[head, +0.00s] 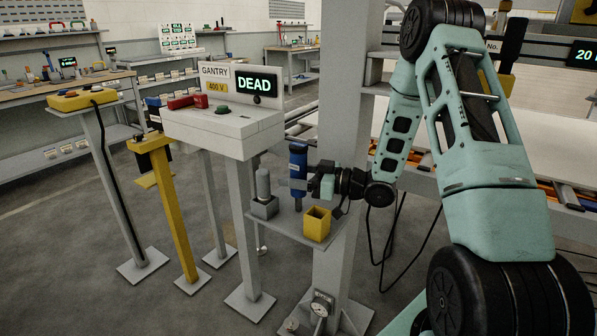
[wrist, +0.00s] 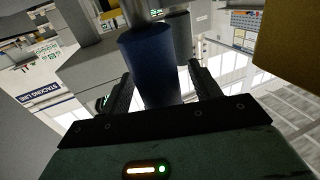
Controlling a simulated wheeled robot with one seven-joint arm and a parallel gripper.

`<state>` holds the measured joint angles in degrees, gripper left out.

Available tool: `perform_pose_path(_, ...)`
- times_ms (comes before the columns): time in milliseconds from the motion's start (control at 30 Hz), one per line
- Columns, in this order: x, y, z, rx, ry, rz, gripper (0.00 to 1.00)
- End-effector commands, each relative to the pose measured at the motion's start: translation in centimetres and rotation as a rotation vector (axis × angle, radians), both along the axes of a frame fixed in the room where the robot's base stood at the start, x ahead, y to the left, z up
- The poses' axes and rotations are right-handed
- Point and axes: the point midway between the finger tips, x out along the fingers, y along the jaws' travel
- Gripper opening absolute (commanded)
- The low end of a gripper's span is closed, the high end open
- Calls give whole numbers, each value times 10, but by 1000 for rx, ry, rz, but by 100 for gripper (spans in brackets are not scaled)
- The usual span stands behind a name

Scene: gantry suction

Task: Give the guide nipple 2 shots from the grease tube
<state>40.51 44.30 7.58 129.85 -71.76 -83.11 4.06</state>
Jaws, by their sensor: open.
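The blue grease tube (head: 298,163) is upright above a small grey shelf (head: 283,226) on the post, its narrow lower end pointing down. My gripper (head: 309,184) is level with the tube, reaching in from the right. In the wrist view the blue tube (wrist: 147,55) lies between the two spread fingers of my gripper (wrist: 161,85), which are open around it. Whether a finger touches it is unclear. I cannot pick out the guide nipple with certainty. A round gauge-like fitting (head: 320,303) is low by the post's foot.
A yellow open box (head: 317,224) and a grey block with a grey cylinder (head: 263,187) stand on the shelf close to the tube. The grey post (head: 345,80) rises behind. A console reading "GANTRY" and "DEAD" (head: 252,84) stands to the left. Dark cables hang at right.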

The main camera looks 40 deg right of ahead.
Motion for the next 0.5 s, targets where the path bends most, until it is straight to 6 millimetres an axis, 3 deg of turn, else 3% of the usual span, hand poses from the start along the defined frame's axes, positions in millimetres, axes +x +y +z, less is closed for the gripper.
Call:
perform_pose_path(367, 10, 8, -1, 0, 1, -1, 62)
perform_pose_path(500, 10, 8, -1, 0, 1, -1, 23)
